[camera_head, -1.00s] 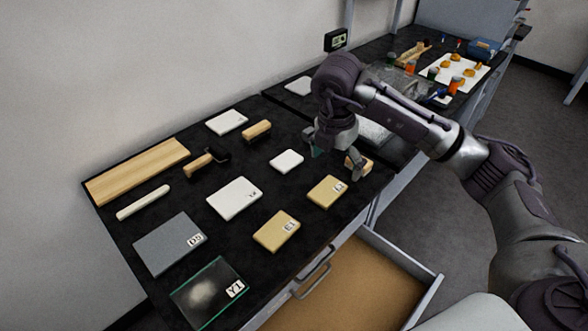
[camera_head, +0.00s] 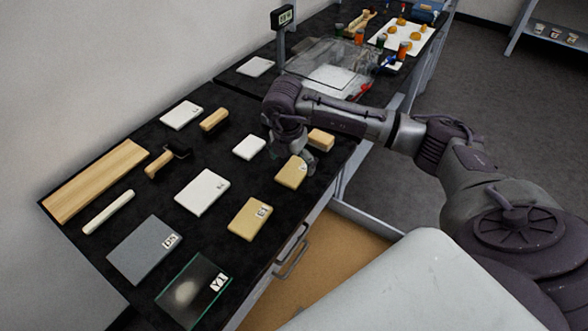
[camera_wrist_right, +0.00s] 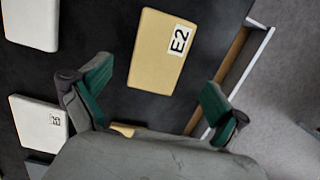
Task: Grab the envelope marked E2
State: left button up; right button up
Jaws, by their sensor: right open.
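The envelope marked E2 is a tan, flat, rounded rectangle. In the head view it (camera_head: 289,174) lies on the black table, partly hidden by my right gripper (camera_head: 296,153). In the right wrist view the E2 envelope (camera_wrist_right: 153,55) is seen from above with its label readable, lying ahead of and between the lines of the two fingers. My right gripper (camera_wrist_right: 156,98) is open and empty, with its green-padded fingers spread apart. A similar tan envelope (camera_head: 250,219) lies nearer in the head view. My left gripper is not in view.
A blank white piece (camera_head: 249,147) and a wooden block (camera_head: 320,140) lie close to the E2 envelope. A labelled white piece (camera_head: 202,192), a grey slab (camera_head: 140,250) and a glass plate (camera_head: 190,289) lie nearer. A drawer (camera_head: 330,245) stands open below the table's front edge.

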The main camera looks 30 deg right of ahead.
aim_at(294, 170)
jog(key=f, duration=0.3)
jog(key=shift+w+d+f+p, duration=0.2)
jog(key=shift+w+d+p, duration=0.1)
jog(key=shift+w+d, duration=0.1)
jog(key=c, duration=1)
jog(key=shift+c, duration=0.2)
jog(key=shift+r, duration=0.2)
